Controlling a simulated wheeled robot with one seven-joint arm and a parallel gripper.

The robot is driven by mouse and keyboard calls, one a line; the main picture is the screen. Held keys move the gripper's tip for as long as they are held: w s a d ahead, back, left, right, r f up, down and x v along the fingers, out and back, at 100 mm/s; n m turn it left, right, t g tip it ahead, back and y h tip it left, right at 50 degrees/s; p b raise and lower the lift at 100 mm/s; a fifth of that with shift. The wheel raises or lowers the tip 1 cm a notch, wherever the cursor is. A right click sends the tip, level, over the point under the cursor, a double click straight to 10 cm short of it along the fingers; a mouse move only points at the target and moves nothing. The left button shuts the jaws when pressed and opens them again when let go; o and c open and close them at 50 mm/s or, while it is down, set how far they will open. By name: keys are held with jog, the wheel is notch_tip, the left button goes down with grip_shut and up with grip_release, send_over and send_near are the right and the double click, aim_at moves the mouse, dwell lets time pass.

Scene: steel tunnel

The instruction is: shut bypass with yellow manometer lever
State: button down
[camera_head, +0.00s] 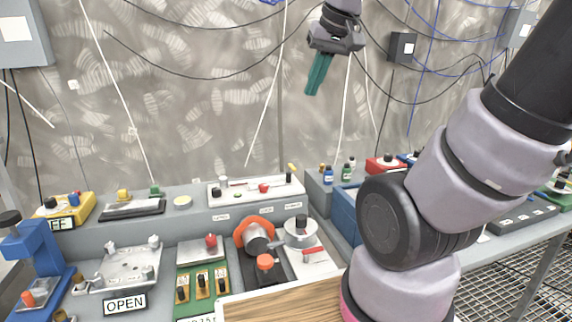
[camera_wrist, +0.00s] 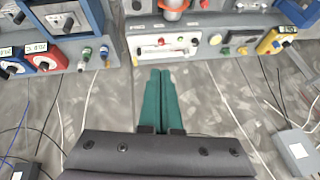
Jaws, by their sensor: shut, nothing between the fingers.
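A white panel (camera_head: 232,200) stands on the raised grey ledge at the back of the bench. It has a small yellow lever (camera_head: 291,168) tilted up at its right end, a red knob (camera_head: 264,188) and a black knob on its left part. In the wrist view the panel (camera_wrist: 150,51) appears turned round, with the yellow lever (camera_wrist: 135,59) at its left end. My gripper (camera_head: 312,93) hangs high above and behind the ledge against the wall, its teal fingers pointing down and together, holding nothing. In the wrist view the fingertips (camera_wrist: 160,71) show just below the panel, apart from it.
An orange ring-shaped valve (camera_head: 254,232) and a round metal device with a red handle (camera_head: 312,250) stand in front of the panel. Cables hang along the wall; the air around my gripper is otherwise clear.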

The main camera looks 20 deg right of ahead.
jog(key=w+a+f+n+g+h, duration=0.1)
jog(key=w+f+n+g, duration=0.15)
jog(key=w+n, duration=0.45)
jog(key=w+f+n+g+h, duration=0.1)
jog(key=w+f+n+h, duration=0.15)
jog(key=w, duration=0.95)
jog(key=w+a+f+n+g+h, duration=0.2)
jog(key=w+f+n, duration=0.7)
jog(key=w+f, duration=0.5)
notch_tip(320, 180, down, 4)
jog(key=shift+w+a+r+n, duration=0.25)
jog(key=shift+w+a+n, duration=0.1)
jog(key=shift+a, duration=0.1)
jog(key=x, duration=1)
jog(key=shift+s+d+r, duration=0.1)
jog(key=shift+s, duration=0.15)
jog(key=d, duration=0.2)
jog(key=shift+d, duration=1)
